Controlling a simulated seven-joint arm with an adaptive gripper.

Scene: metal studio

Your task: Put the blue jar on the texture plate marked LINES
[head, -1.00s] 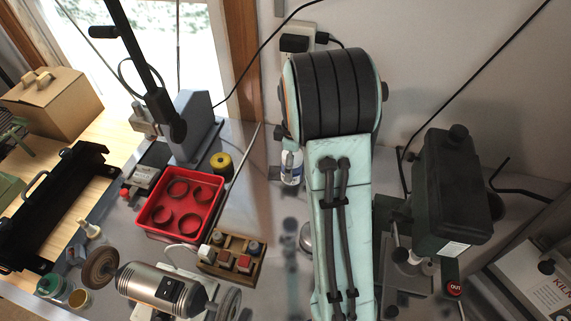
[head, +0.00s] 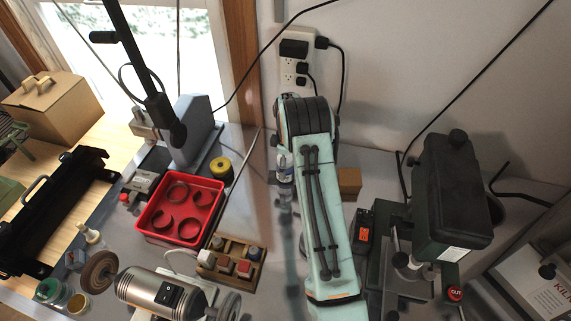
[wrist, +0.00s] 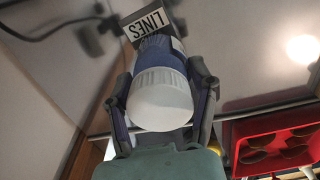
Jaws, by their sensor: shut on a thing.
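In the wrist view, my gripper (wrist: 158,84) is shut on the blue jar (wrist: 160,98). The jar has a broad white ribbed lid facing the camera and blue body showing behind it. A finger lies along each side of it. A white label reading LINES (wrist: 147,22) shows just beyond the jar, upside down, on a dark piece. The rest of that plate is hidden behind the jar, and I cannot tell whether the jar touches it. In the head view, my arm hides the gripper, the jar and the plate.
A red tray (head: 151,231) with dark rings stands left of my arm; its edge also shows in the wrist view (wrist: 228,150). A dark green machine (head: 447,200) stands right.

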